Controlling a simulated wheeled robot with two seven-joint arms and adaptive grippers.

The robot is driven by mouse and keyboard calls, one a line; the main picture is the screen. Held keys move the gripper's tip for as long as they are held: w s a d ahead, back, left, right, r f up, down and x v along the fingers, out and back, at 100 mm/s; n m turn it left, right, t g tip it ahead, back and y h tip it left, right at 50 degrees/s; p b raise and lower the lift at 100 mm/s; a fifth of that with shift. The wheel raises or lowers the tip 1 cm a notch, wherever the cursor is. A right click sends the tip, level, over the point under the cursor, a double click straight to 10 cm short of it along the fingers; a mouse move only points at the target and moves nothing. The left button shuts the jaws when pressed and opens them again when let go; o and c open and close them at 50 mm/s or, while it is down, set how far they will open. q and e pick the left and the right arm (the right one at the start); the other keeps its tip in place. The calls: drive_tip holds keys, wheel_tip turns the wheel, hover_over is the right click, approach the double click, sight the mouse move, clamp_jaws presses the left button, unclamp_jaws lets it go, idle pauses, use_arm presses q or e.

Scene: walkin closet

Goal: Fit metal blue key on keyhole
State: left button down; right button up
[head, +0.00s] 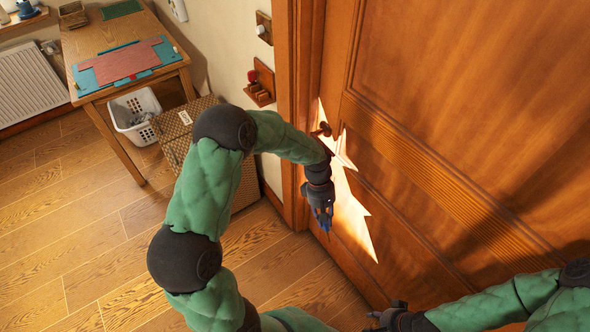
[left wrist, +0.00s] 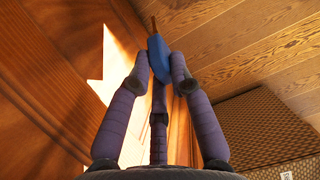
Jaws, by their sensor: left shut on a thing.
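My left gripper (head: 323,218) is shut on the blue key (left wrist: 157,55), in front of the wooden door. In the left wrist view the fingers (left wrist: 161,75) pinch the blue part, and a thin brownish shaft points away from the gripper. In the head view only a bit of blue shows at the fingertips. The door (head: 450,120) has a small dark handle (head: 322,130) near its left edge, above the gripper. I cannot make out the keyhole. My right gripper (head: 385,318) is at the bottom edge, low by the door, and its fingers are unclear.
The door frame (head: 291,110) stands left of the door. A patterned box (head: 180,125) sits on the floor by the wall, with a white basket (head: 135,115) under a wooden table (head: 90,38). The wooden floor (head: 80,235) at left is clear.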

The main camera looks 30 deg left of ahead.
use_arm(q)
drive_tip(key=w+a+f+n+t+h+b, duration=0.1)
drive_tip(key=w+a+f+n+t+b, duration=0.1)
drive_tip(key=w+a+n+t, duration=0.5)
drive_tip(key=w+a+f+n+t+h+b, duration=0.1)
drive_tip(key=w+a+f+n+t+b, duration=0.1)
drive_tip(key=w+a+n+t+b, duration=0.3)
drive_tip(key=shift+w+a+f+n+t+h, duration=0.3)
drive_tip(key=shift+w+a+n+t, duration=1.4)
drive_tip(key=shift+w+a+n, duration=2.05)
drive_tip(key=shift+a, duration=0.2)
drive_tip(key=shift+b, duration=0.3)
drive_tip(key=shift+w+d+b, duration=0.35)
drive_tip(key=shift+w, duration=0.45)
drive_tip(key=shift+w+d+b, duration=0.3)
drive_tip(key=shift+w+b, duration=0.05)
drive_tip(key=shift+w, duration=0.45)
idle(0.5)
drive_tip(key=c, duration=1.1)
unclamp_jaws()
